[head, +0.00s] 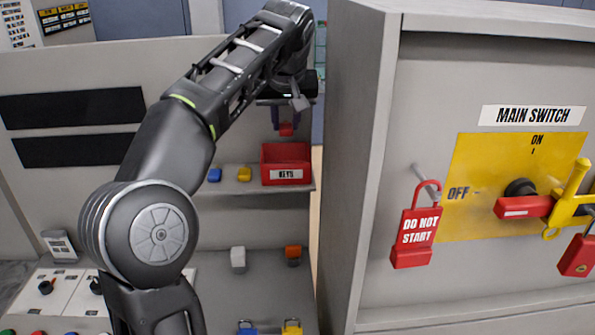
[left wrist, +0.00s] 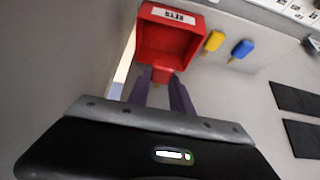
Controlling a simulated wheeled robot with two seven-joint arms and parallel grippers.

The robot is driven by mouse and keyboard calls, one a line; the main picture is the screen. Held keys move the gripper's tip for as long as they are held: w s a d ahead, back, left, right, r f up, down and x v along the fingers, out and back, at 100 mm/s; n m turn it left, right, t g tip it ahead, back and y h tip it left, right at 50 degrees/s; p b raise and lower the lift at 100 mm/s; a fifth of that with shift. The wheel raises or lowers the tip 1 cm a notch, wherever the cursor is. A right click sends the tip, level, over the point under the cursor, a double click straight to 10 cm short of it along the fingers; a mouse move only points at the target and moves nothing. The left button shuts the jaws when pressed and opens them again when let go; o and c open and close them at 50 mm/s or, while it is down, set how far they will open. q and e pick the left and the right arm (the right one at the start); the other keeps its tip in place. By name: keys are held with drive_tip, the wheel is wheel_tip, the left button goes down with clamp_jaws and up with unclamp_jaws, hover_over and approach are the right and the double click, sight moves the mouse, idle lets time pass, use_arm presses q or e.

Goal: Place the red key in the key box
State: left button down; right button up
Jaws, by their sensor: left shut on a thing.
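The red key (head: 287,129) is held by my left gripper (head: 287,120), which points down over the red key box (head: 268,172). In the left wrist view the red key (left wrist: 162,76) shows between the two purple fingers of my left gripper (left wrist: 164,84), against the edge of the key box (left wrist: 168,40). The box, labelled KEYS, is open at the top and stands on a small shelf. In the head view the key appears just above its back rim. The key's lower end is hard to make out. My right gripper is out of view.
A yellow key (head: 244,174) and a blue key (head: 214,175) lie on the shelf left of the box. A cabinet side (head: 350,160) rises close on the right. A red DO NOT START tag (head: 415,232) hangs beside the main switch (head: 522,207).

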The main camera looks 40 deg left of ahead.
use_arm(q)
drive_tip(key=shift+s+a, duration=0.1)
drive_tip(key=shift+a, duration=0.05)
approach(286, 161)
drive_tip(key=shift+s+f+b, duration=0.25)
drive_tip(key=shift+f+b, duration=0.05)
drive_tip(key=shift+f, duration=0.05)
drive_tip(key=shift+f, duration=2.1)
drive_tip(key=shift+f, duration=0.1)
drive_tip(key=shift+f, duration=0.15)
drive_tip(key=c, duration=1.1)
unclamp_jaws()
drive_tip(key=shift+c, duration=0.2)
